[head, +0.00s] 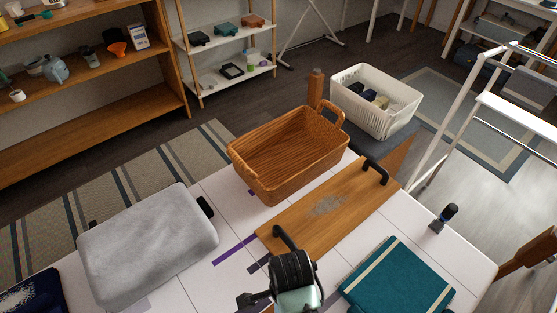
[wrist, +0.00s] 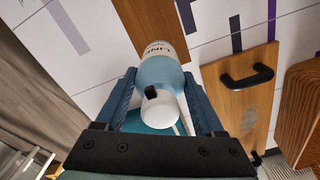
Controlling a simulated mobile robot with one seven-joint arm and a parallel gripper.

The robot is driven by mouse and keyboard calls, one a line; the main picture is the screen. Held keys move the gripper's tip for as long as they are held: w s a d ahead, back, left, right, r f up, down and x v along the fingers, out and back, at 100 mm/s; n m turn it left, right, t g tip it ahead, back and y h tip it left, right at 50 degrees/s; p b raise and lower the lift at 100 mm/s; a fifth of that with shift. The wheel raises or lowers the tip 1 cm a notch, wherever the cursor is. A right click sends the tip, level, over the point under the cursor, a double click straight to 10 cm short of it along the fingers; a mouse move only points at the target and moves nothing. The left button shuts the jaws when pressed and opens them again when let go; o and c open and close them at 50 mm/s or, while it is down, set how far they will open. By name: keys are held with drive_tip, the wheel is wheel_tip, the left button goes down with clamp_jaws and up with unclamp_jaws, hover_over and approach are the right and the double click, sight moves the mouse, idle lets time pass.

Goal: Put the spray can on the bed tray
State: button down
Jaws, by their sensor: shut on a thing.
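The spray can (wrist: 161,75) has a blue body with a pale lettered band and a white cap with a black nozzle. In the wrist view it sits between the blue fingers of my gripper (wrist: 160,80), which is shut on it, cap toward the camera. The bed tray is a wooden board (head: 350,207) with black handles, lying on the white table in the head view; it also shows in the wrist view (wrist: 238,108), right of the can. In the head view my arm's end is at the tray's near end, and I cannot make out the can there.
An empty wicker basket (head: 268,184) stands just behind the tray. A grey cushion-like item (head: 148,243) lies left. Bare table lies between cushion and tray.

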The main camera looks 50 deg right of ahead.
wheel_tip(320, 180, down, 8)
drive_tip(key=shift+r+b, duration=0.1)
drive_tip(key=shift+b, duration=0.8)
unclamp_jaws()
drive_tip(key=shift+f, duration=0.2)
wheel_tip(320, 180, up, 12)
drive_tip(key=p, duration=0.3)
drive_tip(key=shift+r, duration=0.15)
